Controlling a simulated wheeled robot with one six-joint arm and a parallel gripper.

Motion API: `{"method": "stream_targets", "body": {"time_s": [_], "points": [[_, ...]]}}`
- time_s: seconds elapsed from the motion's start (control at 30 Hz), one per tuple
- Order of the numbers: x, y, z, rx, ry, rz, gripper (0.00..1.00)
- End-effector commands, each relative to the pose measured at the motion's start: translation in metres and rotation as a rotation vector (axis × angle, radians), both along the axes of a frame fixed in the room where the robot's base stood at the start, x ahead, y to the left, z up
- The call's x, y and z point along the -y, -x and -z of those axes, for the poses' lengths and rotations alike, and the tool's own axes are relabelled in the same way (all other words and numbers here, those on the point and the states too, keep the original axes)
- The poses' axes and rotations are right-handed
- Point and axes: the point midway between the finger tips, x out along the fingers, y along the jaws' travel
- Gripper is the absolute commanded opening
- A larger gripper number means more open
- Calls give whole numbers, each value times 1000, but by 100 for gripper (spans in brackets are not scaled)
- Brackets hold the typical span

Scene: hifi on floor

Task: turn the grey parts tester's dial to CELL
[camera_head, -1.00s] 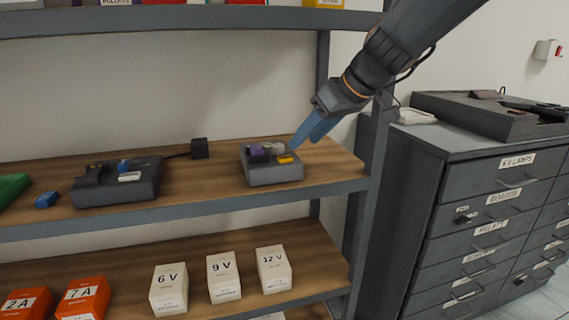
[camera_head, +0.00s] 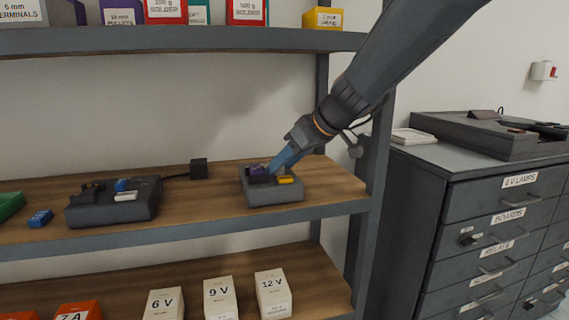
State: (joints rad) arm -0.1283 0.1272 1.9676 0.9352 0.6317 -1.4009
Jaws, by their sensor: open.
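A small grey box (camera_head: 274,194) sits on the right part of the middle wooden shelf. A dark grey unit (camera_head: 112,207) with a black upright part, a blue piece and a white patch stands further left. I cannot make out a dial or the word CELL, nor which of the two is the tester.
A cable runs from the dark unit to a black block (camera_head: 199,169). The upper shelf (camera_head: 200,42) is above my gripper, and a shelf post (camera_head: 374,170) stands right. White cartons (camera_head: 272,294) are below. A drawer cabinet (camera_head: 500,205) stands at the right.

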Motion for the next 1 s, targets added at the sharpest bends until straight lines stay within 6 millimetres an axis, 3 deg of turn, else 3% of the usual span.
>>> {"method": "stream_targets", "body": {"time_s": [0.17, 0.43, 0.73, 1.0], "points": [[0, 0, 0, 0, 0, 0, 46], [0, 0, 0, 0, 0, 0, 5], [-1, 1, -1, 2, 0, 38, 5], [-3, 4, -2, 2, 1, 177, 5]]}}
